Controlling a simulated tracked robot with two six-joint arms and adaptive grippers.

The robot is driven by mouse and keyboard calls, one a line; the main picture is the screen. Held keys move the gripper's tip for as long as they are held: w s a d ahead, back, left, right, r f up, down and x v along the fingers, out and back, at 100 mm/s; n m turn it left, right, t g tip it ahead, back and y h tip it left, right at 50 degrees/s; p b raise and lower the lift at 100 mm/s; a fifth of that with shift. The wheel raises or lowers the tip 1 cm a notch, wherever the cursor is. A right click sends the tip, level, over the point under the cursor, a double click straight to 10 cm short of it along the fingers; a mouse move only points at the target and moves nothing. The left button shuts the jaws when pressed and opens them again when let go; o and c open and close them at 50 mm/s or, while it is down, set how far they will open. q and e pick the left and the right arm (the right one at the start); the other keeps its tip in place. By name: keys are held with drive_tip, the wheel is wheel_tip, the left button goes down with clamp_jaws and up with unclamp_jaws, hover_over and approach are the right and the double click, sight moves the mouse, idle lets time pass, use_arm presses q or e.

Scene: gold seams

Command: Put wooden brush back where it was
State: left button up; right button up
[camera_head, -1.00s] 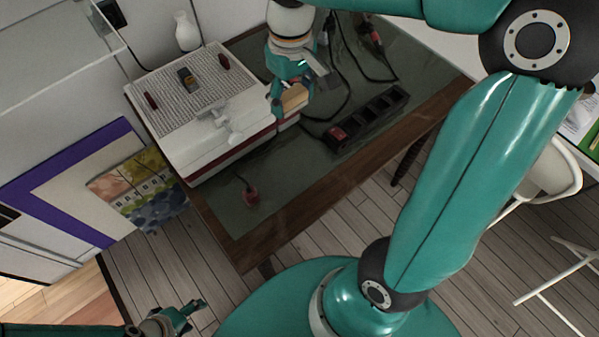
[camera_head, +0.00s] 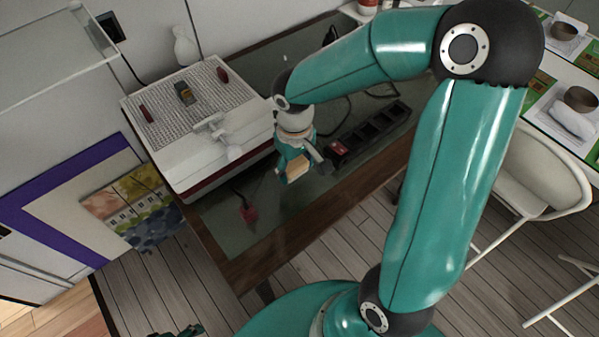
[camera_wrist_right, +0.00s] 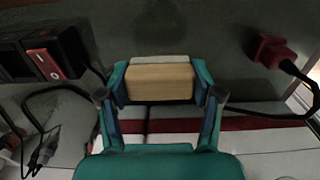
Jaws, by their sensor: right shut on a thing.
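The wooden brush (camera_wrist_right: 160,82) shows as a pale wooden block with a lighter strip along its far side. My right gripper (camera_wrist_right: 160,90) is shut on it, one finger at each end. In the head view the brush (camera_head: 298,165) hangs in my right gripper (camera_head: 300,170), over the green table top and just right of the white box. The brush's underside is hidden. My left gripper (camera_head: 182,332) only peeks in at the bottom edge of the head view, so its jaws cannot be judged.
The white box (camera_head: 215,150) with a ribbed top stands on the table (camera_head: 225,225), left of my right gripper. A black power strip (camera_head: 371,130) with a red switch lies to the right. A red plug (camera_head: 249,214) and cables lie near the box.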

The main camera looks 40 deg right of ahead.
sight(296, 183)
drive_tip(key=shift+f, duration=2)
drive_tip(key=shift+f+b, duration=0.15)
drive_tip(key=shift+b, duration=0.25)
drive_tip(key=o, duration=1.2)
drive_tip(key=shift+r, duration=0.3)
wheel_tip(296, 183, up, 12)
drive_tip(key=shift+f+p, duration=0.1)
drive_tip(key=shift+p, duration=0.85)
